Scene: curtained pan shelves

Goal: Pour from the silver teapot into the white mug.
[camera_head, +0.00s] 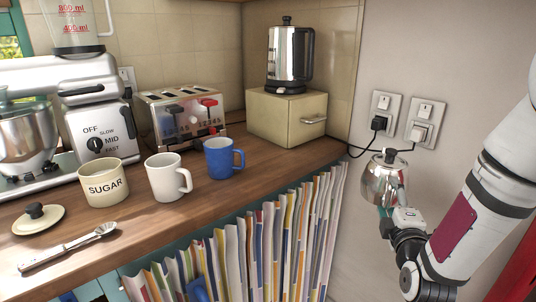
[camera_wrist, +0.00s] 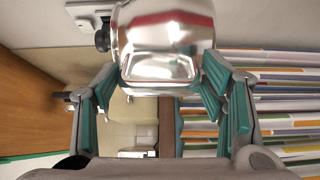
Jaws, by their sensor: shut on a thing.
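The silver teapot (camera_head: 384,180) is held in the air right of the counter, in front of the wall sockets. It looks roughly upright, with its dark-knobbed lid on top. My gripper (camera_head: 392,212) is shut on it. In the wrist view the teapot's shiny body (camera_wrist: 165,45) sits between the teal fingers of my gripper (camera_wrist: 158,82). Its spout is hard to make out. The white mug (camera_head: 165,178) stands upright on the wooden counter, between the sugar pot and the blue mug, its handle to the right. The teapot is well apart from it.
A blue mug (camera_head: 219,158) stands right of the white mug, a sugar pot (camera_head: 104,184) left of it. A toaster (camera_head: 183,117) and a box (camera_head: 286,118) with a kettle (camera_head: 290,55) stand behind. A spoon (camera_head: 68,246) and lid (camera_head: 33,219) lie front left. A striped curtain (camera_head: 270,240) hangs below the counter.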

